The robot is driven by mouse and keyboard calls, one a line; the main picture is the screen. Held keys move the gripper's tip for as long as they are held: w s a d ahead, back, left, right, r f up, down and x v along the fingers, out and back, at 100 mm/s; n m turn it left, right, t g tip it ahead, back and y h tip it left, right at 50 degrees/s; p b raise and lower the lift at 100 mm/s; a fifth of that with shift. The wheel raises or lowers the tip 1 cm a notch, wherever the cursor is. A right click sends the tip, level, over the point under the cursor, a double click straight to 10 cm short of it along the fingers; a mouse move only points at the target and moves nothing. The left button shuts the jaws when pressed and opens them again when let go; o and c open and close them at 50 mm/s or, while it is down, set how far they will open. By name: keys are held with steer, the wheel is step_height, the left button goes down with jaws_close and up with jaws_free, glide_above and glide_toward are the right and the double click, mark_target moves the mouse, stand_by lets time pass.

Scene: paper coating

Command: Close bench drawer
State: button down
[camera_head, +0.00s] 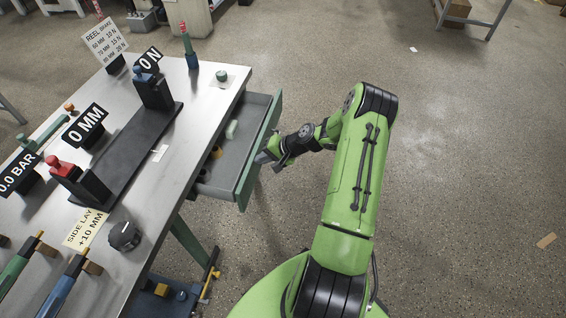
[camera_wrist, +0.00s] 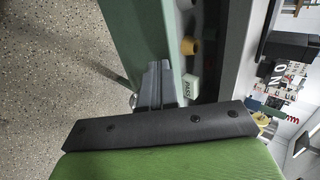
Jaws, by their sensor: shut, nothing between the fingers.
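The bench drawer (camera_head: 247,182) is pulled out from the right side of the metal bench (camera_head: 190,125), with its grey inside exposed. Its green front panel (camera_head: 271,118) faces my arm. My gripper (camera_head: 266,157) is at the outer side of the panel, around the middle of its length. In the wrist view the shut fingers (camera_wrist: 158,84) overlap the edge of the green panel (camera_wrist: 135,35); I cannot tell whether they touch it. Nothing is held. The drawer holds a pale block (camera_wrist: 190,84) and a yellow roll (camera_wrist: 189,46), partly hidden.
A green bench leg (camera_head: 190,243) and a low shelf stand below. The speckled floor to the right is mostly clear.

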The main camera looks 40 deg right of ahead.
steer(key=w+a+b, duration=0.1)
steer(key=w+a, duration=0.5)
steer(key=w, duration=0.3)
steer(key=shift+a, duration=0.4)
